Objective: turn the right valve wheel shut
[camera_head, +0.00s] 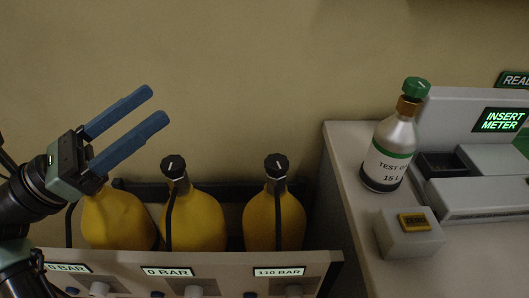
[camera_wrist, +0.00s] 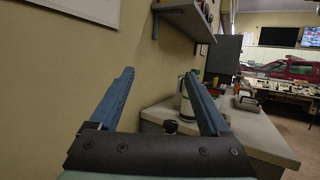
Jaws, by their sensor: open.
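The right yellow cylinder (camera_head: 273,220) stands in the rack with a black valve wheel (camera_head: 276,166) on top, marked by a white line. The display below it reads 110 BAR. The middle cylinder (camera_head: 195,222) has a similar black wheel (camera_head: 174,167); its display reads 0 BAR. The left cylinder (camera_head: 117,220) has its top hidden behind my gripper. My gripper (camera_head: 158,105) is open and empty, above the left and middle cylinders, left of the right wheel and apart from it.
A grey console (camera_head: 350,205) stands right of the rack. It bears a silver test bottle (camera_head: 396,140) with a green knob, a small box with a yellow button (camera_head: 413,222), and an INSERT METER display (camera_head: 502,120). A wall shelf (camera_wrist: 185,18) shows in the wrist view.

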